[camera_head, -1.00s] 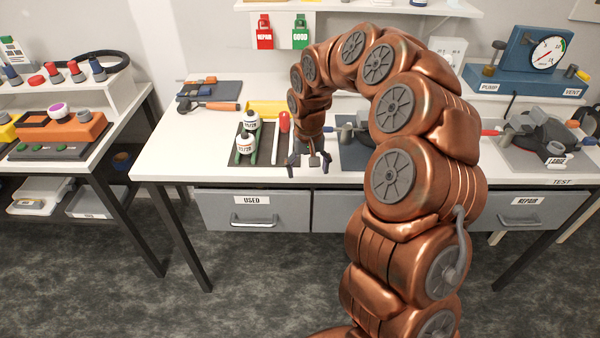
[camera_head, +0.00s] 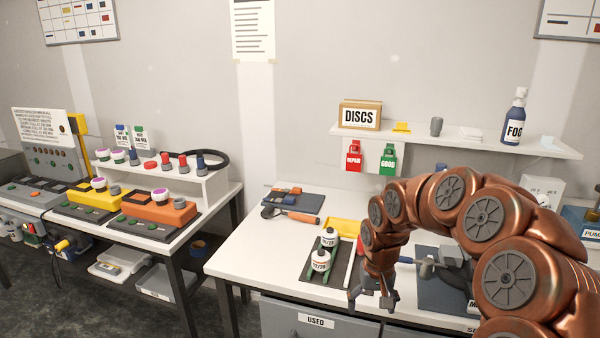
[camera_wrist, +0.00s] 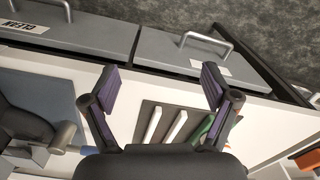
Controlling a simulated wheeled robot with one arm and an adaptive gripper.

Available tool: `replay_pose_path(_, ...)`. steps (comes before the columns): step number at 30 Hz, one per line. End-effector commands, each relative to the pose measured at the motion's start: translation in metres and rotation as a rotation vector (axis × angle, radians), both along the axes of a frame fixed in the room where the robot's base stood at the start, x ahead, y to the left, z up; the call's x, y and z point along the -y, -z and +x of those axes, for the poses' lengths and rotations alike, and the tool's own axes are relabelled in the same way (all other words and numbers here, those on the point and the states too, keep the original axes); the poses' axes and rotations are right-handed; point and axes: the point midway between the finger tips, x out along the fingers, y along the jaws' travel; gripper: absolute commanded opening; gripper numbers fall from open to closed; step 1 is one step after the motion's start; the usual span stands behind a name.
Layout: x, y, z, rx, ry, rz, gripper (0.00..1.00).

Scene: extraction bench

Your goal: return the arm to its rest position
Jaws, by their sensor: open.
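My copper-coloured, segmented arm (camera_head: 487,215) rises from the lower right and arches over the bench, its end hanging down at the front. My gripper (camera_head: 372,298) is open, near the bench's front edge, just right of the dark tray with two white bottles. In the wrist view, my gripper (camera_wrist: 158,92) shows two spread fingers with purple pads and nothing between them but the bench, the drawer front and part of the dark tray beyond. The arm is bent, not folded.
The tray's bottles (camera_head: 320,260) stand close to the gripper. A grey drawer labelled USED (camera_head: 316,321) is below it. Right of the gripper, a dark mat (camera_head: 440,292) holds a grey device. A shelf (camera_head: 455,140) hangs behind. A side bench with coloured units (camera_head: 165,210) stands left.

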Motion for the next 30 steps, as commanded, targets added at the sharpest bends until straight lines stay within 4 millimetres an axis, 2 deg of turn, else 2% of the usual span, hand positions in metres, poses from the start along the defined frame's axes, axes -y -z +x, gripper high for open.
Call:
replay_pose_path(3,-0.009,-0.024,-0.029,-0.002,-0.039,0.009,0.86)
replay_pose_path(6,-0.015,-0.038,-0.055,-0.011,-0.068,0.014,0.86)
replay_pose_path(15,-0.022,-0.070,-0.139,-0.044,-0.123,0.006,0.86)
replay_pose_path(23,-0.018,-0.083,-0.216,-0.082,-0.126,-0.010,0.86)
replay_pose_path(30,-0.012,-0.083,-0.286,-0.119,-0.094,-0.018,0.86)
